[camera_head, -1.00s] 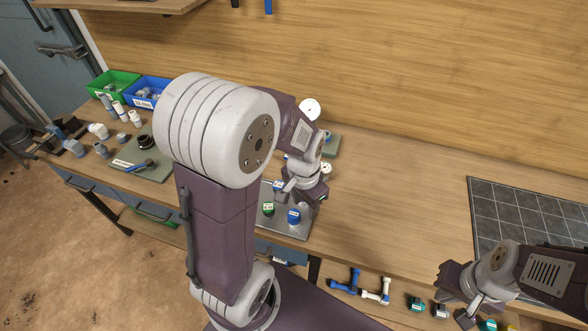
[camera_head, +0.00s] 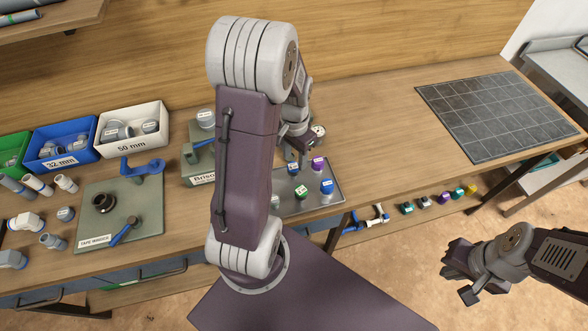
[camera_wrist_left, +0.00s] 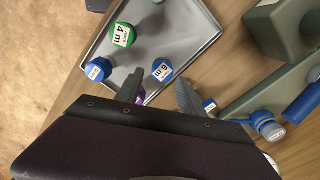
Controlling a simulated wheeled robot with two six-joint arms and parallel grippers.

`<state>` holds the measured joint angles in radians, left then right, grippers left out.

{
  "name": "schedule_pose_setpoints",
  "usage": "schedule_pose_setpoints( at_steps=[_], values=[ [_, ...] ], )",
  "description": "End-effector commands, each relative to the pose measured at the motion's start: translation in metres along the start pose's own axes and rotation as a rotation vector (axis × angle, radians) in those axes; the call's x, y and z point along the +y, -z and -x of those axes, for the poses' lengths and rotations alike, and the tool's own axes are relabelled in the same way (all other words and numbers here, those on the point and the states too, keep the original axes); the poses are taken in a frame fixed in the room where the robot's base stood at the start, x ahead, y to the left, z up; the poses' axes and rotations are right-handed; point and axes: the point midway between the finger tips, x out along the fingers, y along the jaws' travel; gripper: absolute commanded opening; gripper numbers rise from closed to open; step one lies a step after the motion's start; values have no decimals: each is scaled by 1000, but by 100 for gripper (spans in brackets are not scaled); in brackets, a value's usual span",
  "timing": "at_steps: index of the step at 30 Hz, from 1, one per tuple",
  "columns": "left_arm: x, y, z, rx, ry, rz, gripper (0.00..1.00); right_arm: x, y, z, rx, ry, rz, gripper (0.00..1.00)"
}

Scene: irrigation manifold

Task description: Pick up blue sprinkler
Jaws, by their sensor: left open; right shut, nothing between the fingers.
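A metal tray (camera_head: 325,202) holds several capped sprinklers. A blue sprinkler (camera_head: 327,186) stands near its right side, a green one (camera_head: 301,192) is left of it and a purple one (camera_head: 318,163) behind. The left wrist view shows two blue caps (camera_wrist_left: 162,70) (camera_wrist_left: 99,68) and a green cap marked 4 m (camera_wrist_left: 122,34). My left gripper (camera_wrist_left: 158,92) is open above the tray's edge, with one blue cap just beyond its fingers; a purple cap is partly hidden by a finger. In the head view my left arm hides part of the tray. My right gripper (camera_head: 462,284) is shut and empty, off the bench.
Green, blue (camera_head: 62,143) and white (camera_head: 132,129) bins stand at the back left. A green tape-winder board (camera_head: 140,225) and loose pipe fittings lie in front of them. A dark grid mat (camera_head: 495,115) lies far right. The bench between tray and mat is clear.

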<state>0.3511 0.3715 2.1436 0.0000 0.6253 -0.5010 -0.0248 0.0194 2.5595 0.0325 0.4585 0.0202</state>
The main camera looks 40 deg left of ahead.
Motion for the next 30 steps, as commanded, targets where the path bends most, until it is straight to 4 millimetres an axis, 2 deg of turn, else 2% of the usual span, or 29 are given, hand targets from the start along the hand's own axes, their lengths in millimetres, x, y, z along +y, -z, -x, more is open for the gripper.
schedule_pose_setpoints(
  at_steps=[4, 11, 18, 26, 29, 30],
  values=[
    [1, -1, -24, -5, -3, -1, 45, 0, 0, -1, 0, 0, 0, 0],
    [0, 0, -37, -4, -2, -1, 45, 0, 0, 0, 0, 0, 0, 0],
    [-3, 3, -78, -4, -2, -1, 45, 0, 0, 1, 0, 0, 0, 0],
    [-3, 4, -83, -1, -1, -1, 45, 0, 0, 1, 0, 0, 0, 0],
    [-3, 4, -82, -1, -1, -1, 20, 0, 0, 1, 0, 0, 0, 0],
    [-3, 4, -82, -1, -1, -1, 9, 0, 0, 1, 0, 0, 0, 0]
  ],
)
